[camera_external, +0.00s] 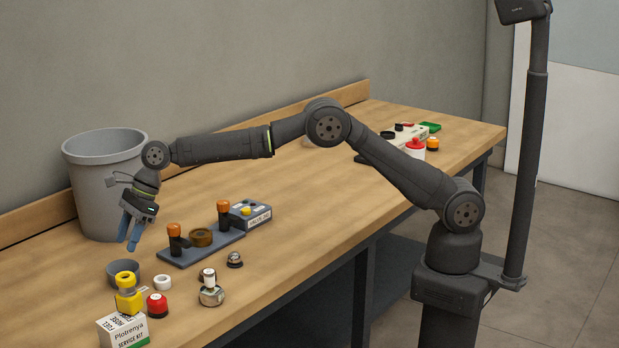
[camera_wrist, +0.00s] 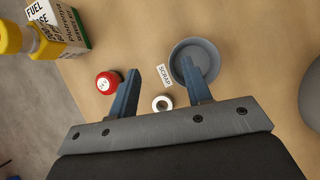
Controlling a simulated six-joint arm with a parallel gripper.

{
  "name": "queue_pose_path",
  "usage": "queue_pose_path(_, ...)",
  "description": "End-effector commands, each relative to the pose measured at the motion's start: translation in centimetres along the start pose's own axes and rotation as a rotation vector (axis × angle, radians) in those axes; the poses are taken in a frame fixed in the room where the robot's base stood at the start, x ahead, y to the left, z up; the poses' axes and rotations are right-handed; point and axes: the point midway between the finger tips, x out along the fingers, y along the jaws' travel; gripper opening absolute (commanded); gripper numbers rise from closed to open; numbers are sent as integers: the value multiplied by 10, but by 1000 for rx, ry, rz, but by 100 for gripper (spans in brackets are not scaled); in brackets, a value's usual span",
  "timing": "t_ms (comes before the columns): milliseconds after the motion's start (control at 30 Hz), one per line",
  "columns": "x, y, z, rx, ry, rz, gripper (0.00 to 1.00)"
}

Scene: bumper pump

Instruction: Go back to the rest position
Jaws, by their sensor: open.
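My gripper (camera_external: 132,234) hangs above the left part of the workbench, pointing down, in front of the grey bin. In the wrist view my gripper (camera_wrist: 163,94) has its two blue fingers spread wide with nothing held between them. A small white ring (camera_wrist: 162,103) lies on the table below, showing between the fingers. It also shows in the external view (camera_external: 163,282). My arm reaches across the bench from its base at the right.
A grey bin (camera_external: 104,185) stands by the wall. Near the gripper are a grey dish (camera_external: 123,270), red knob (camera_external: 157,305), yellow part (camera_external: 127,295), service kit box (camera_external: 123,330) and dark plate (camera_external: 185,256) with orange-topped posts. The bench middle (camera_external: 320,220) is clear.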

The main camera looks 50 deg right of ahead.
Motion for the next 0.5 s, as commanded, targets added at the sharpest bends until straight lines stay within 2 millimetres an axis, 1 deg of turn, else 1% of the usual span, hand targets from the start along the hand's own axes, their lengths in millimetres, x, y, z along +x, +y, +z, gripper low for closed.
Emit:
queue_pose_path(33, 11, 7, 3, -4, 3, 4, 45)
queue_pose_path(200, 36, 23, 15, -5, 2, 4, 45)
queue_pose_path(300, 48, 30, 20, -6, 2, 4, 45)
queue_pose_path(500, 60, 38, 26, -6, 1, 3, 45)
